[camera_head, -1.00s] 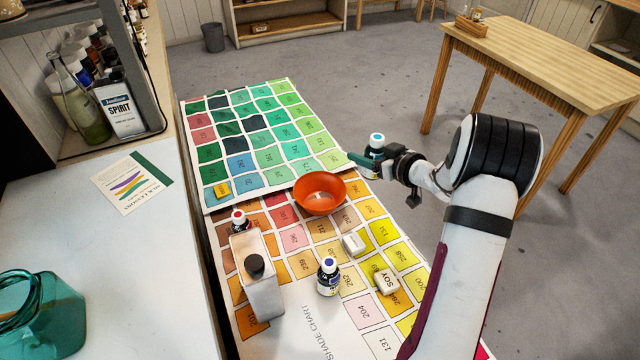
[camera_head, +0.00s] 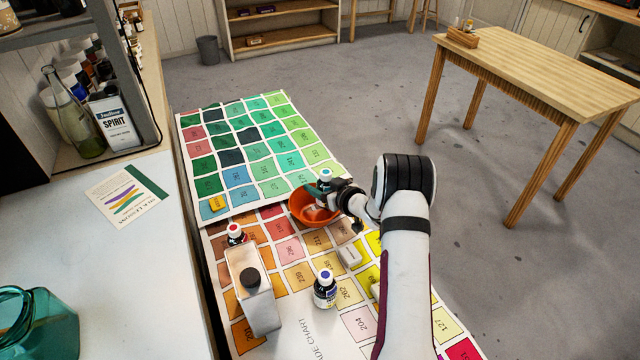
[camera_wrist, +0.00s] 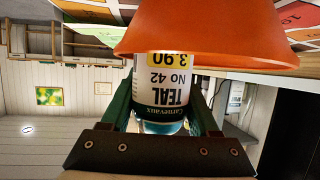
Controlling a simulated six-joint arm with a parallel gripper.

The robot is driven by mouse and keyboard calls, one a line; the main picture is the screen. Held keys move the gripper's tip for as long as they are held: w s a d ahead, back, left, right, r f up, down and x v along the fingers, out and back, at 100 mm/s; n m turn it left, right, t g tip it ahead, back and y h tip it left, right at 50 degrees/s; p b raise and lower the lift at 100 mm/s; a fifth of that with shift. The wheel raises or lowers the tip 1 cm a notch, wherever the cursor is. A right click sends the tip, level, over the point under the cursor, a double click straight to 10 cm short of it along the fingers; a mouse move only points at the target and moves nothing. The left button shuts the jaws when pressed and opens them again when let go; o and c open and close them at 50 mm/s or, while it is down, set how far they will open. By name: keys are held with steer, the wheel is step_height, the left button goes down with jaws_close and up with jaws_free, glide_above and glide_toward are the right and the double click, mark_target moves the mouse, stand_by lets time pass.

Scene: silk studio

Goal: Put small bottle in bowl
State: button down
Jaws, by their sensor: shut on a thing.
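My gripper (camera_head: 330,186) is shut on a small bottle (camera_head: 325,177) with a pale blue cap. In the wrist view the bottle (camera_wrist: 163,90) sits between my fingers, and its label reads "TEAL No 42". The orange bowl (camera_head: 304,214) stands on the colour chart. In the head view the bottle overlaps the bowl's right side and its cap stands above the rim. In the wrist view the bowl (camera_wrist: 205,30) hides one end of the bottle. I cannot tell whether the bottle touches the bowl.
The far green part of the chart (camera_head: 240,150) is mostly clear.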

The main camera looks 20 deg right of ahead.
steer(key=shift+f, duration=0.45)
steer(key=shift+c, duration=0.7)
jaws_free()
steer(key=shift+r, duration=0.2)
steer(key=v, duration=1.2)
steer(key=shift+r, duration=0.45)
